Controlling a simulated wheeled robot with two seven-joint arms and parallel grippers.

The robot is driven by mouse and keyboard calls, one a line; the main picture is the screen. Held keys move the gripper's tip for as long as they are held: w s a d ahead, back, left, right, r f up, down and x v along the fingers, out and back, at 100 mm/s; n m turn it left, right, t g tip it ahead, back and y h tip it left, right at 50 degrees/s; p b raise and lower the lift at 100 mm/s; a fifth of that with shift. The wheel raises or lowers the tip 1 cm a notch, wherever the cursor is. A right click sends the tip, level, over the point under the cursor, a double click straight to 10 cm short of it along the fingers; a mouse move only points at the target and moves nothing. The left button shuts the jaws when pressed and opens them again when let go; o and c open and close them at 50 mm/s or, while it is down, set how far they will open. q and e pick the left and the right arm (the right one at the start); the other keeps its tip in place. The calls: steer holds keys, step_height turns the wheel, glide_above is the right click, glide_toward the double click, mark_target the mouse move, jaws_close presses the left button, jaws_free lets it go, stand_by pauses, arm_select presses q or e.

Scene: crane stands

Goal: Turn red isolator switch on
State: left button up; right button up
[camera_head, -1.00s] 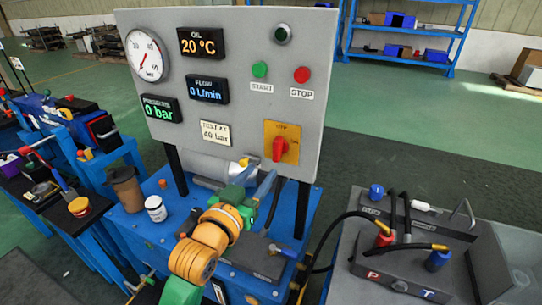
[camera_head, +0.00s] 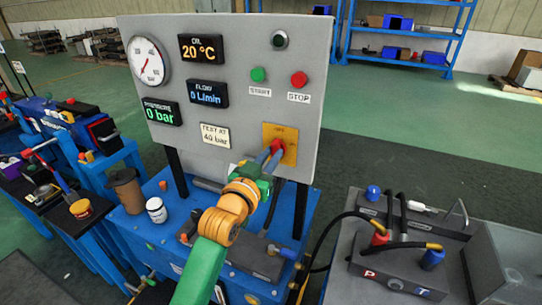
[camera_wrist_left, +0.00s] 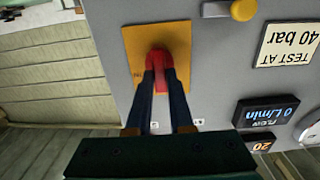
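The red isolator switch (camera_head: 278,145) is a red rotary knob on a yellow plate (camera_head: 287,133) at the lower right of the grey panel. My left gripper (camera_head: 270,157) reaches up to it from the front. In the left wrist view the two dark fingers (camera_wrist_left: 161,82) lie on either side of the red knob (camera_wrist_left: 160,62), which fills the gap between their tips; they look shut on it. The fingers partly cover the knob, so its exact angle is hard to read. My right gripper is in neither view.
The grey panel (camera_head: 225,80) carries a gauge, displays reading 20 °C, 0 L/min and 0 bar, a green start button (camera_head: 258,74) and a red stop button (camera_head: 299,79). A brown cup (camera_head: 127,190) and white jar (camera_head: 156,210) stand on the blue bench. Hoses lie at right.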

arm_select(q)
jaws_close()
steer(key=m+p, duration=0.1)
steer(key=m, duration=0.1)
steer(key=shift+r+m+p, duration=0.1)
steer(key=shift+m+p, duration=0.3)
steer(key=shift+s+d+f+m+p, duration=0.15)
steer(key=shift+m+p, duration=0.6)
steer(key=shift+m, duration=1.75)
steer(key=shift+w+d+f+m+p, duration=0.15)
steer(key=shift+m+p, duration=0.55)
steer(key=shift+m, duration=1.8)
steer(key=shift+s+d+f+m+p, duration=0.15)
steer(key=shift+m+p, duration=0.6)
steer(key=shift+m, duration=1.75)
steer(key=shift+a, duration=0.1)
